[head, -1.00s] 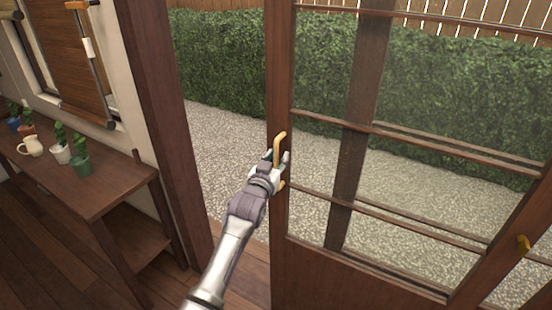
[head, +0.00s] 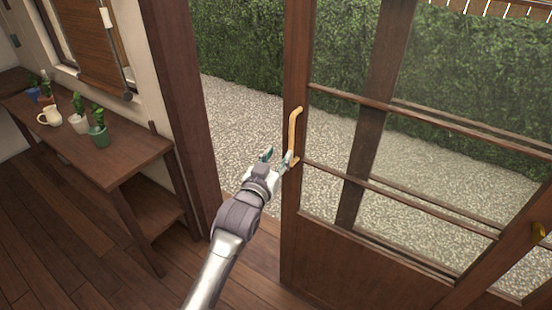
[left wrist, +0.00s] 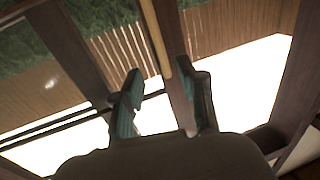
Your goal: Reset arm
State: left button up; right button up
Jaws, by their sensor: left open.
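My left gripper (head: 277,158) is open and empty. It is beside the lower end of the yellow vertical handle (head: 295,134) on the wood-framed glass door (head: 292,215). One finger overlaps the handle's lower end in the head view; I cannot tell whether they touch. In the left wrist view the two teal-padded fingers (left wrist: 165,95) stand apart, and the handle (left wrist: 155,37) passes between them in the picture, beyond the fingertips. The door stands with an open gap to its left. My right gripper is not in view.
A dark door post (head: 185,110) stands between table and opening. Gravel (head: 245,115) and a hedge (head: 260,45) lie outside.

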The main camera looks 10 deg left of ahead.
pick_arm(q)
jog(key=shift+s+a, duration=0.1)
jog(key=shift+s, duration=0.35)
jog(key=s+f+g, duration=0.2)
jog(key=f, duration=0.9)
jog(key=s+f+g, duration=0.2)
jog(key=f, duration=0.9)
jog(key=s+a+f+g+y, duration=0.1)
jog(key=s+a+f+g, duration=0.15)
jog(key=s+f, duration=0.6)
jog(key=s+a+f+g, duration=0.1)
jog(key=s+f+g, duration=0.3)
jog(key=f, duration=0.8)
jog(key=s+a+f+g, duration=0.2)
jog(key=s+f, duration=0.4)
jog(key=s, duration=0.6)
jog(key=s+a+f+g+y, duration=0.1)
jog(key=s+f, duration=0.5)
jog(key=s, duration=0.7)
jog(key=s+a+f+g, duration=0.3)
jog(key=s+f, duration=0.3)
jog(key=s, duration=0.7)
jog(key=shift+a+f+m+y, duration=0.3)
jog(key=shift+y, duration=0.1)
jog(key=shift+w+r, duration=0.1)
